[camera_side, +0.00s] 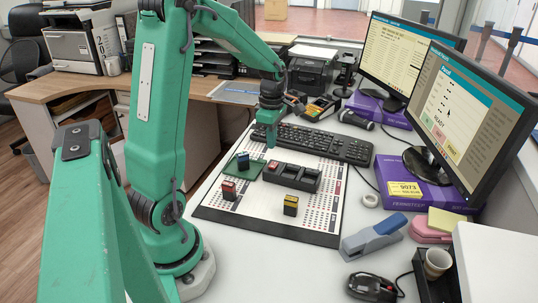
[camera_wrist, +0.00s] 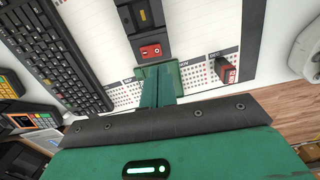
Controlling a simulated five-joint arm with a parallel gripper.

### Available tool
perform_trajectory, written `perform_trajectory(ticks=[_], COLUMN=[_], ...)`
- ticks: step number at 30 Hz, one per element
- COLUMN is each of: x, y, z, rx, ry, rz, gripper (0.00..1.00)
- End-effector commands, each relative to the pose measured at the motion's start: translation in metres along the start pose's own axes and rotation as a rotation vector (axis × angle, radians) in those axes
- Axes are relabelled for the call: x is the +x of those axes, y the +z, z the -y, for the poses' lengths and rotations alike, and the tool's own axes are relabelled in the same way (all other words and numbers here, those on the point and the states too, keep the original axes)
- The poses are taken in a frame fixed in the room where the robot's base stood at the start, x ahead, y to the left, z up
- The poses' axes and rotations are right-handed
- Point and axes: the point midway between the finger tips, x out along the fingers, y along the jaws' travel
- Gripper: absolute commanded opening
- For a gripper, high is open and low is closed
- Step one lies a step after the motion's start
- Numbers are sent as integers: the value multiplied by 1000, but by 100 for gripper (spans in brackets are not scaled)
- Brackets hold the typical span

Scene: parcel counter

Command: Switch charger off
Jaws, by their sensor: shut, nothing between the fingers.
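The charger (camera_side: 296,178) is a long black unit with bays, lying on the white printed board. Its red switch (camera_wrist: 151,51) sits at the end nearest my gripper in the wrist view; I cannot tell which way the rocker is set. My gripper (camera_side: 271,145) is shut and empty, pointing down above the switch end of the charger. In the wrist view its green fingers (camera_wrist: 168,90) show just below the switch, apart from it in the picture. In the side view I cannot tell whether the fingertips touch anything.
On the board (camera_side: 245,216) stand a red-topped block (camera_side: 229,190), a yellow-topped block (camera_side: 291,205) and a blue block (camera_side: 243,160) on a green plate. A keyboard (camera_side: 312,142) lies behind. A stapler (camera_side: 373,237) and monitors (camera_side: 468,110) are at the right.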

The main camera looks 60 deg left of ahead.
Motion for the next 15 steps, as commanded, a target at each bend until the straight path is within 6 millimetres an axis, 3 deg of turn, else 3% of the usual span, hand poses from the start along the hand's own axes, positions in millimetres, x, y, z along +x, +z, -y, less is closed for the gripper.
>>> perform_trajectory(ticks=[15], x=[46], y=[0], z=[1], rx=[1], ry=[-3], rz=[-1], gripper=[0])
